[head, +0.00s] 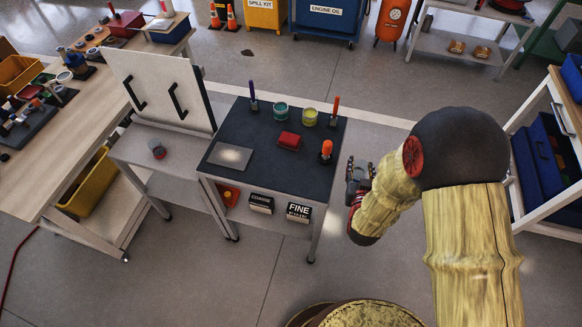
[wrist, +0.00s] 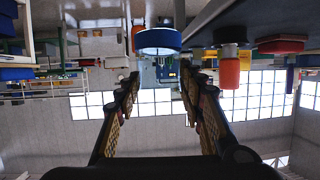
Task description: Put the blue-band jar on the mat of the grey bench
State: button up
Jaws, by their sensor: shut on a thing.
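My gripper (head: 360,178) is in the air just off the right side of the grey bench (head: 263,192). In the wrist view my gripper (wrist: 160,78) has its fingers on either side of the blue-band jar (wrist: 157,40) and is shut on it. That view is upside down, and the jar's light round end shows. In the head view the jar is hard to make out among the fingers. The bench has a dark top with a flat pale grey mat (head: 231,156) at its front left.
The bench top also holds a red block (head: 289,141), a teal pot (head: 281,111), a yellow pot (head: 310,117) and upright handled tools, one orange (head: 326,150) at the right edge.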

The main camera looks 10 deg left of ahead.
jog(key=s+a+r+y+p, duration=0.1)
jog(key=s+a+r, duration=0.25)
jog(key=a, duration=0.65)
jog(key=s+a+r+n+p, duration=0.1)
jog(key=s+a+r, duration=0.25)
jog(key=a, duration=0.65)
jog(key=s+a+r+y+p, duration=0.1)
jog(key=s+a+r, duration=0.3)
jog(key=a, duration=0.6)
jog(key=w+f+b, duration=0.2)
jog(key=w+f, duration=0.1)
jog(key=w, duration=0.1)
jog(key=w+f+b, duration=0.2)
jog(key=w+f, duration=0.1)
jog(key=w, duration=0.2)
jog(key=w+d+f+b, duration=0.1)
jog(key=w+f+b, duration=0.1)
jog(key=w, duration=0.3)
jog(key=shift+d+f, duration=0.1)
jog(key=shift+f, duration=0.45)
jog(key=shift+w+f+b, duration=0.2)
jog(key=shift+f+b, duration=0.85)
jog(key=shift+f, duration=0.65)
jog(key=shift+f, duration=0.15)
jog(key=o, duration=1.3)
